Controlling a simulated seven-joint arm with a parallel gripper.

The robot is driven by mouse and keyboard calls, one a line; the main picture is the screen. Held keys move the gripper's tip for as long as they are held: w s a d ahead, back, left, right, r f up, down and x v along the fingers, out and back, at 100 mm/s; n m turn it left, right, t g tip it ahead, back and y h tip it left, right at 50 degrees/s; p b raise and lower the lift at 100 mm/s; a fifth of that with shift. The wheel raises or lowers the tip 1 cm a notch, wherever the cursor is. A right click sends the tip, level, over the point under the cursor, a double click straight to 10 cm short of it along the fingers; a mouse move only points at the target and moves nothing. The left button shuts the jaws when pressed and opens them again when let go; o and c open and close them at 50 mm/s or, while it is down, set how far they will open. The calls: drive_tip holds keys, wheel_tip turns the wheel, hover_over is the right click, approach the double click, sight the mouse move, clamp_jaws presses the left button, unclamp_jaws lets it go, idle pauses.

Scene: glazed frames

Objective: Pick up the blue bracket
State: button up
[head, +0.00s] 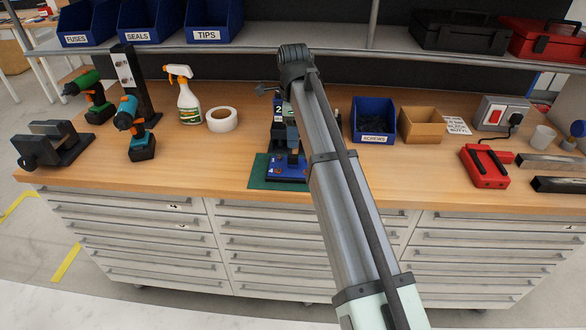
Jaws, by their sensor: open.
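A blue piece (286,172), which looks like the blue bracket, lies on a green mat (260,178) at the front middle of the workbench. My arm reaches in from the lower right and bends at the top. My gripper (292,147) appears as a small dark shape over the blue piece, partly hidden by my own arm. It is open. Whether its fingers are around the blue piece or above it, I cannot tell. The right side of the mat and of the blue piece is hidden behind my arm.
A tape roll (222,119) and spray bottle (189,103) stand left; drills (141,147) and a vise (52,147) are further left. A blue screws bin (373,117), cardboard box (420,124) and red tool (484,168) stand right. A shelf (345,45) runs above.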

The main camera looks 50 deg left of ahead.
sight(293, 156)
wheel_tip(293, 156, down, 9)
drive_tip(key=shift+s+r, duration=0.1)
drive_tip(key=shift+s, duration=0.05)
idle(0.4)
drive_tip(key=shift+c, duration=0.2)
clamp_jaws()
